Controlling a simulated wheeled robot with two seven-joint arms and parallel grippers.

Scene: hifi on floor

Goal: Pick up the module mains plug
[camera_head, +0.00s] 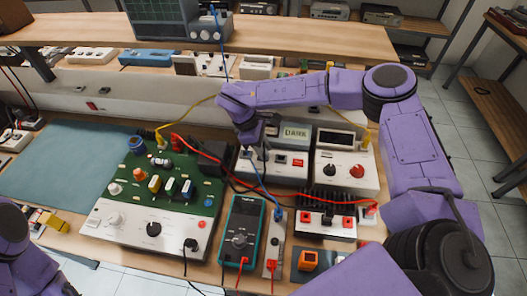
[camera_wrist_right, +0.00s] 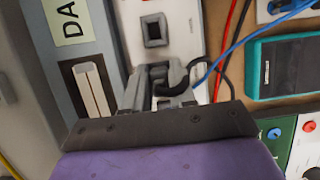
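My right gripper (camera_head: 254,148) reaches down at the front of the grey-white module with the "DARK" display (camera_head: 290,140). In the right wrist view its two grey fingers (camera_wrist_right: 160,88) stand a little apart at the module's white front. A dark piece, apparently the module mains plug (camera_wrist_right: 159,73), shows between them, with a black cable (camera_wrist_right: 182,88) curving away to the right. I cannot tell whether the fingers touch it. A square dark socket (camera_wrist_right: 153,30) is on the module front beyond the fingers.
A green circuit board unit (camera_head: 160,190) stands left of the module and a teal multimeter (camera_head: 240,235) in front. Red and blue leads (camera_wrist_right: 232,50) run close beside the right fingers. A black heatsink unit (camera_head: 325,212) is at right. A teal mat (camera_head: 65,165) leaves room at left.

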